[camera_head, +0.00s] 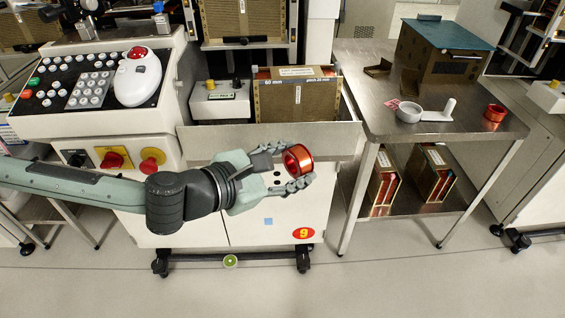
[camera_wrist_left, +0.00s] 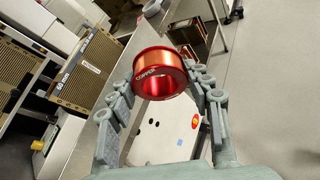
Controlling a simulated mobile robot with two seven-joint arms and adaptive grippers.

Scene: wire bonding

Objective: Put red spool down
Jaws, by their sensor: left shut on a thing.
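My left gripper (camera_head: 285,170) is shut on a red spool (camera_head: 298,160) with a copper-coloured winding. It holds the spool in the air in front of the white machine cabinet. In the left wrist view the spool (camera_wrist_left: 160,74) sits between the two fingers of the gripper (camera_wrist_left: 165,85), and lettering shows on its rim. A second red spool (camera_head: 494,113) stands on the metal table (camera_head: 385,62) at the right, near its right edge. My right gripper is not in view.
On the metal table are a white round holder with a handle (camera_head: 410,112) and a brown box with a blue-green lid (camera_head: 445,50). A control panel with a white mouse-shaped device (camera_head: 138,80) is at left.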

